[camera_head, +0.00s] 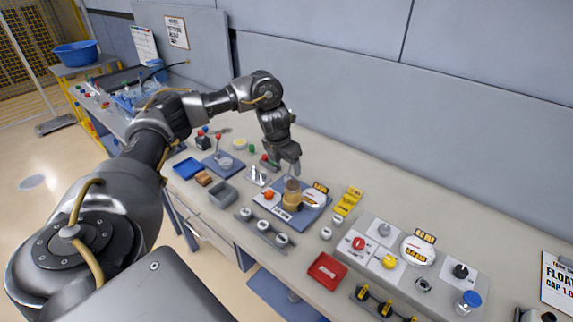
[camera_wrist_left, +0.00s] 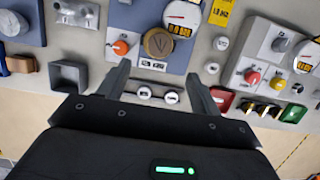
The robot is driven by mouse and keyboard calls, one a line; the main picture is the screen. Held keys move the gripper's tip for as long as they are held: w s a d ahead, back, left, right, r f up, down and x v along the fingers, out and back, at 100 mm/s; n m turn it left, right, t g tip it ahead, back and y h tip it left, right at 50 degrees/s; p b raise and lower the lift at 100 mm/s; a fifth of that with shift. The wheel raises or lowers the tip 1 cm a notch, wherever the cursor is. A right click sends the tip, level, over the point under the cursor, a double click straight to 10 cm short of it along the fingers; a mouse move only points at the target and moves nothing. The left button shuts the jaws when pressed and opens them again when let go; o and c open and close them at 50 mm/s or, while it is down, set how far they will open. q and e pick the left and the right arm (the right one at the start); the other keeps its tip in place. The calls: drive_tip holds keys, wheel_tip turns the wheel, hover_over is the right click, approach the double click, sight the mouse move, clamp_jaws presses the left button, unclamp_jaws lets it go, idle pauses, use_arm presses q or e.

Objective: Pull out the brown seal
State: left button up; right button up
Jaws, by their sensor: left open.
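The brown seal (camera_head: 292,186) appears as a dark brown round top on a tan cylinder (camera_head: 291,203), which stands upright on a blue-grey panel (camera_head: 314,213). In the left wrist view the seal (camera_wrist_left: 157,43) is a brown disc with a mark across it, beyond the fingertips. My left gripper (camera_head: 289,168) points down just above and behind the cylinder in the head view. It also shows in the left wrist view (camera_wrist_left: 158,76), with its two fingers apart and nothing between them. My right gripper is in neither view.
Beside the cylinder are an orange knob (camera_head: 269,195) and a white dial (camera_head: 314,197). A row of white knobs (camera_head: 264,227) lies in front. A grey panel with buttons (camera_head: 402,250) and a red tray (camera_head: 327,271) are to the right. The wall rises behind the bench.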

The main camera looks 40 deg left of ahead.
sight(292, 183)
use_arm(q)
drive_tip(key=b+x, duration=0.1)
drive_tip(key=x, duration=0.5)
drive_tip(key=shift+s, duration=0.15)
drive_tip(key=p+x, duration=0.1)
drive_tip(key=x, duration=0.2)
drive_tip(key=shift+w+a+f, duration=0.1)
drive_tip(key=shift+w+f, duration=0.05)
drive_tip(key=shift+w, duration=0.05)
drive_tip(key=shift+w+f, duration=0.1)
drive_tip(key=shift+f, duration=0.45)
drive_tip(key=shift+w+f, duration=0.1)
drive_tip(key=shift+f, duration=0.1)
drive_tip(key=c, duration=1.1)
drive_tip(key=shift+o, duration=1.4)
drive_tip(key=shift+c, duration=0.5)
